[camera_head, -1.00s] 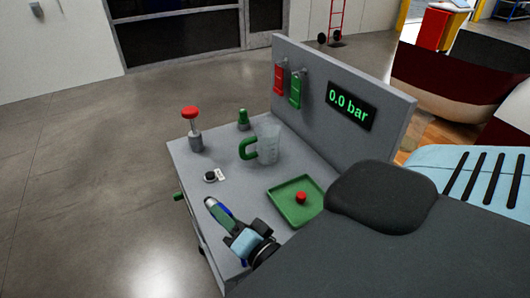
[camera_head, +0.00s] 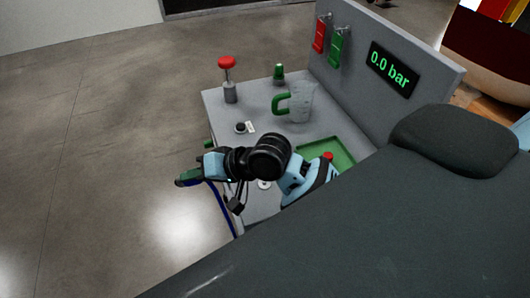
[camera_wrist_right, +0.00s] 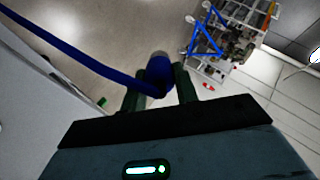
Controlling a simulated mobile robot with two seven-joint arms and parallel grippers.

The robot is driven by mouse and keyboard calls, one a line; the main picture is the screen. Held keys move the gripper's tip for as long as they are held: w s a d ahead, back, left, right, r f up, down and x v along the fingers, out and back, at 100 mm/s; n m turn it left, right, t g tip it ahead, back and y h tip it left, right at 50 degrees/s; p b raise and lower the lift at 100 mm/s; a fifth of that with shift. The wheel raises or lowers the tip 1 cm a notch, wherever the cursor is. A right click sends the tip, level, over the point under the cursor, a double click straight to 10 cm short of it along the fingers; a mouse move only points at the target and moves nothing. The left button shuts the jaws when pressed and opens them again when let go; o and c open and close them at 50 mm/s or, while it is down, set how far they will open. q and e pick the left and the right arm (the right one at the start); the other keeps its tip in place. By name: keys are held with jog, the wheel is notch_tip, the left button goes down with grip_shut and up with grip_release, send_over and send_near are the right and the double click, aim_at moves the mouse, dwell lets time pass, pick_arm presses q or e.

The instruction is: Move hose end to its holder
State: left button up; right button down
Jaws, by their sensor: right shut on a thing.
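My right gripper (camera_head: 187,178) is stretched out past the left side of the grey cart (camera_head: 225,108), above the floor. In the right wrist view its two dark green fingers (camera_wrist_right: 160,90) are shut around the blue hose end (camera_wrist_right: 160,68). The blue hose (camera_wrist_right: 75,60) runs from there to the upper left of that view. In the head view the hose (camera_head: 221,208) hangs from near the gripper down along the cart's side. I cannot pick out the hose holder for certain. My left gripper is not in view.
On the cart stand a red-topped plunger (camera_head: 228,80), a green cone-like piece (camera_head: 279,74) and a clear jug (camera_head: 300,103) with a green handle. A green tray (camera_head: 343,152) is partly hidden by my arm. Red (camera_head: 320,35) and green tags (camera_head: 336,48) hang on the back panel. Floor at left is clear.

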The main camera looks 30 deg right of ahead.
jog(key=n+g, duration=0.2)
jog(key=g, duration=0.1)
jog(key=n+g, duration=0.1)
jog(key=n, duration=0.1)
jog(key=shift+w+a+f, duration=0.3)
jog(key=shift+a+f, duration=0.05)
jog(key=shift+f, duration=0.05)
jog(key=shift+f+n+g, duration=0.2)
jog(key=shift+n+g, duration=0.4)
jog(key=shift+f+n+g, duration=0.15)
jog(key=shift+n+g, duration=0.45)
jog(key=shift+s+d+f+n+g+h, duration=0.15)
jog(key=shift+n+g+h, duration=0.2)
jog(key=shift+n, duration=0.2)
jog(key=shift+w+d+f+n+g+h, duration=0.1)
jog(key=shift+n+g+h, duration=0.15)
jog(key=shift+n+g, duration=0.25)
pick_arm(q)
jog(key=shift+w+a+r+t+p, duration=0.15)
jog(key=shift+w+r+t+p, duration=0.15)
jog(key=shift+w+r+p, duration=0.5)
pick_arm(e)
jog(key=s+d+r+n+h, duration=0.2)
jog(key=d+n+h, duration=0.5)
jog(key=d+n, duration=0.8)
jog(key=shift+s+d+r, duration=0.15)
jog(key=shift+s+d, duration=0.35)
jog(key=shift+s, duration=0.2)
